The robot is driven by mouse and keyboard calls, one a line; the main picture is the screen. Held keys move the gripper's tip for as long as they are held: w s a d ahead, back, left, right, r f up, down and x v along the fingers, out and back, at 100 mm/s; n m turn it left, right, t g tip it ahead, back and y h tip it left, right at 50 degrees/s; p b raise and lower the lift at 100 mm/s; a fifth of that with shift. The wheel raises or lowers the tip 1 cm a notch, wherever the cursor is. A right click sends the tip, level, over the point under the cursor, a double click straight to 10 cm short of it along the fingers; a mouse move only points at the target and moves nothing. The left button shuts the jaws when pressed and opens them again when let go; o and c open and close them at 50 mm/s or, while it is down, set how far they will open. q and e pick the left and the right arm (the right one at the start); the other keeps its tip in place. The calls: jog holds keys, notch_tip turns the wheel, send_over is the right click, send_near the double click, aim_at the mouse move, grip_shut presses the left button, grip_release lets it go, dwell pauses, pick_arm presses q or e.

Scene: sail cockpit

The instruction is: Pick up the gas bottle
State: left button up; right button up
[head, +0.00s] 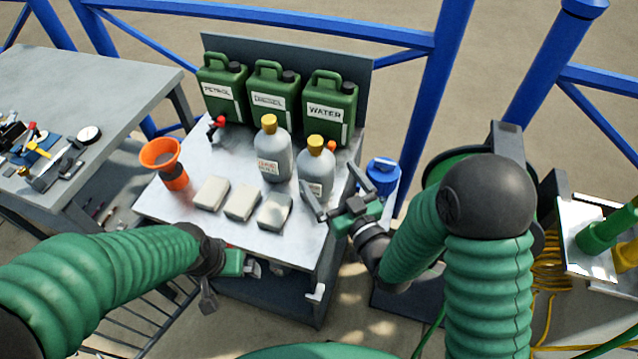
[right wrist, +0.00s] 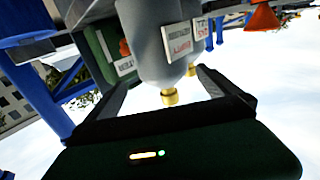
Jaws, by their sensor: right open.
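Two grey bottles with yellow caps stand upright on the metal table: a rear one (head: 273,152) and a front right one (head: 316,172). A blue rounded container (head: 383,175) is at the table's right side, partly behind my right gripper. I cannot tell which is the gas bottle. My right gripper (head: 332,190) is open, its fingers beside the front grey bottle. In the right wrist view, which is upside down, a grey labelled bottle (right wrist: 165,45) shows beyond the open fingers (right wrist: 160,90); contact is unclear. My left gripper (head: 230,272) is low at the table's front edge, its jaws unclear.
Green cans labelled petrol, diesel and water (head: 329,108) line the table's back. Three pale blocks (head: 242,202) lie in front of the bottles. An orange funnel (head: 160,153) stands at the left. A tool-covered bench (head: 120,75) is further left; blue railings (head: 300,15) run behind.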

aim_at(316, 161)
jog(key=x, duration=0.6)
jog(key=shift+a+f, duration=0.25)
jog(key=shift+a, duration=0.3)
jog(key=shift+w, duration=0.3)
jog(key=shift+s+d, duration=0.1)
jog(key=shift+d, duration=0.1)
jog(key=shift+a, duration=0.15)
jog(key=c, duration=2)
jog(key=shift+r, duration=0.1)
jog(key=shift+r, duration=0.1)
